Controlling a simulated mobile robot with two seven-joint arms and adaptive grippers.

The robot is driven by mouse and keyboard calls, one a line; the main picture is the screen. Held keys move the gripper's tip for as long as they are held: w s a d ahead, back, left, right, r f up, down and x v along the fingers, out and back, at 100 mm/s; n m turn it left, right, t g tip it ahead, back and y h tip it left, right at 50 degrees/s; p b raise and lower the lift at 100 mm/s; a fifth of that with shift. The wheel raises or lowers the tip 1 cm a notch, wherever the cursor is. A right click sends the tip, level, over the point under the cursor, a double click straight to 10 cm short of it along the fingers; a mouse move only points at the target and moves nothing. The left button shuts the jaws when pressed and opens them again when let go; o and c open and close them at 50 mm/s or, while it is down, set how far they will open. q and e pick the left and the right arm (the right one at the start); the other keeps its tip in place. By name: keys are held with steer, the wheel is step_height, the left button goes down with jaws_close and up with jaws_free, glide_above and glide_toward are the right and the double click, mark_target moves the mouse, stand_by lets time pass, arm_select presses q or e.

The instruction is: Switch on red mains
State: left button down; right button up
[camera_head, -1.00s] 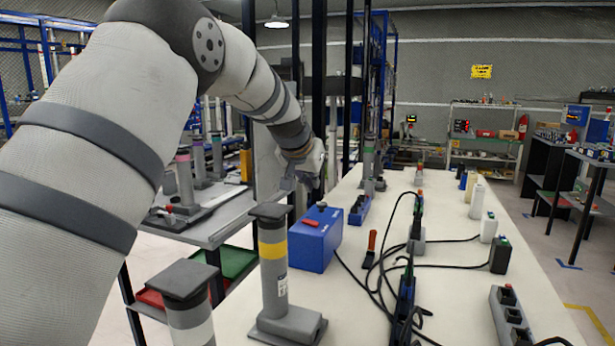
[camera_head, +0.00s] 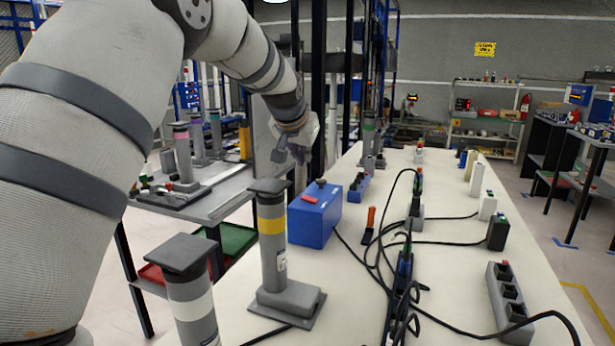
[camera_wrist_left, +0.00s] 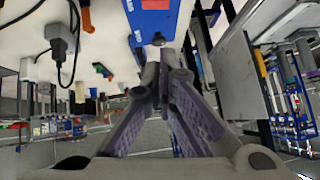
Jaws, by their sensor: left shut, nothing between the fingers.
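A blue box (camera_head: 315,222) stands on the left edge of the white table. I cannot tell the knob's setting. My right gripper is not in view.
A grey post with a yellow band (camera_head: 272,226) stands close in front of the box. A second post (camera_head: 190,300) is nearer. Black cables (camera_head: 385,250), an orange-handled tool (camera_head: 370,222) and a power strip (camera_head: 510,300) lie to the right.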

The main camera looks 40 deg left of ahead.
arm_select(q)
steer(key=b, duration=0.2)
glide_above(308, 199)
steer(key=d, duration=0.1)
step_height(308, 199, down, 8)
steer(key=shift+s+r, duration=0.1)
steer(key=shift+r, duration=0.15)
steer(key=shift+a+f, duration=0.25)
steer(key=shift+f, duration=0.55)
steer(key=shift+a+f, duration=0.15)
steer(key=shift+f, duration=0.7)
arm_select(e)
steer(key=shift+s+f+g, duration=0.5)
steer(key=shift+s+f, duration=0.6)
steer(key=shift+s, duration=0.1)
